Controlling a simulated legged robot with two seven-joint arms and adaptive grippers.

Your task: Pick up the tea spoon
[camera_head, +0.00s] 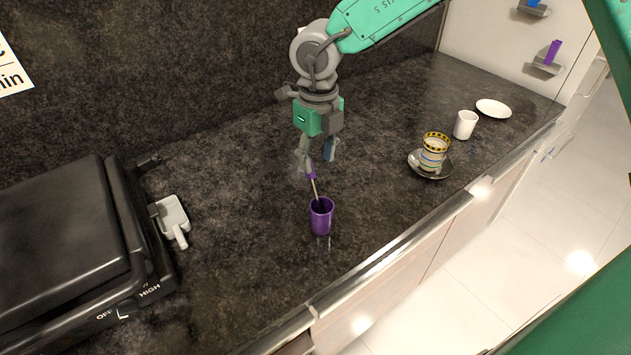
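The tea spoon (314,187) has a thin shaft and a purple handle end. It stands leaning in a purple cup (321,218) on the dark counter, and its lower part is hidden inside the cup. My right gripper (318,164) reaches down from above, over the cup. Its two fingers are apart, one on each side in the picture, and the left one is at or very near the spoon's handle end. I cannot tell whether they touch. My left gripper is not in view.
A black grill-like appliance (62,230) stands at the left, with a white scoop-like item (173,219) beside it. A striped cup (433,150) on a saucer (417,165), a white cup (465,125) and a white plate (494,109) stand at the right. The counter's metal front edge (400,247) runs diagonally.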

